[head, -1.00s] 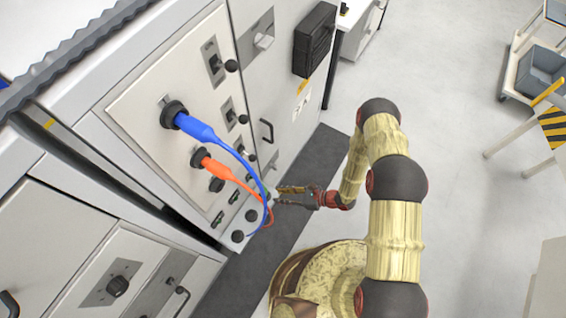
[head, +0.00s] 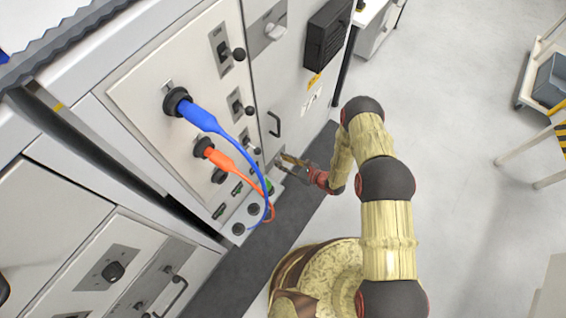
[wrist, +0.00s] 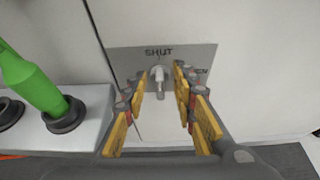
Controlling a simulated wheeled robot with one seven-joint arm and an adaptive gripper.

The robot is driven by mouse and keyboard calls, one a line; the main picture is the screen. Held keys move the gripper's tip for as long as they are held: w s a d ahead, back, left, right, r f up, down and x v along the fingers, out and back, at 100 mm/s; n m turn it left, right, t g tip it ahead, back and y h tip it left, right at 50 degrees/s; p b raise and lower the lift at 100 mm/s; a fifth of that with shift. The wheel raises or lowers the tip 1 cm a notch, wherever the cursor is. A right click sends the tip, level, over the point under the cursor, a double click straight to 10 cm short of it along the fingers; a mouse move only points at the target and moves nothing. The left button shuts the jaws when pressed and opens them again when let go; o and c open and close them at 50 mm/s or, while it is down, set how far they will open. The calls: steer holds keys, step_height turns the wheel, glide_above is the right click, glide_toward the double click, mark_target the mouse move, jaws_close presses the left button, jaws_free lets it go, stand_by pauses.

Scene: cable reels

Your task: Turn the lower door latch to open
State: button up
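The lower door latch (wrist: 158,88) is a small pale handle on a grey plate (wrist: 125,62) marked SHUT above it; a second label at the right is partly covered by a finger. The handle hangs roughly straight down from its pivot. My gripper (wrist: 160,80) is open, with one yellow-padded finger on each side of the handle and a gap on both sides. In the head view my gripper (head: 290,163) is at the bottom of the cabinet door (head: 285,85), and the lower latch is hard to make out there.
A green plug (wrist: 35,85) stands in a socket just left of the latch. A blue plug (head: 198,117) and an orange plug (head: 218,157) with hanging cables are on the panel to the left. An upper latch (head: 274,31) and a door handle (head: 274,124) are above.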

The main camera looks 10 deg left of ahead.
steer(key=shift+a, duration=0.15)
steer(key=shift+c, duration=0.8)
jaws_close()
